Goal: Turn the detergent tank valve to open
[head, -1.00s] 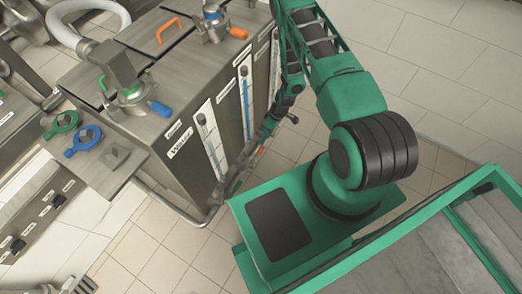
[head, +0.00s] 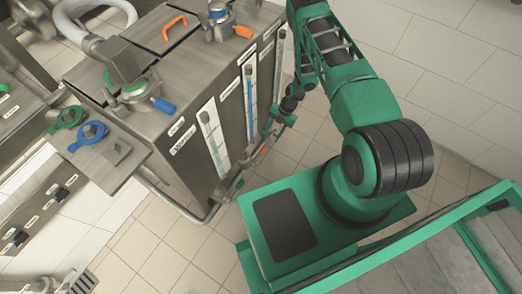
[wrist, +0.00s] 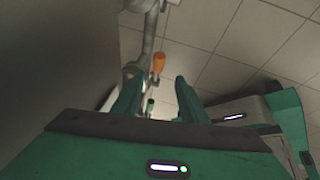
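The steel tank unit (head: 190,80) stands left of my arm in the head view, with clear level gauges and labels on its side. One label reads "Water"; the others are too small to read. Low at the tank's foot is an orange valve handle (head: 262,152), which also shows in the wrist view (wrist: 158,63). My gripper (wrist: 157,86) is open, its two green fingers apart. The orange handle appears just beyond and between the fingertips; I see no contact. A small green handle (wrist: 150,105) also shows between the fingers. In the head view my gripper is small and partly hidden.
The tank wall fills the left of the wrist view. A steel pipe (wrist: 149,35) runs behind the orange handle. Blue-handled (head: 165,106) and orange-handled (head: 244,31) fittings sit on top of the tank.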

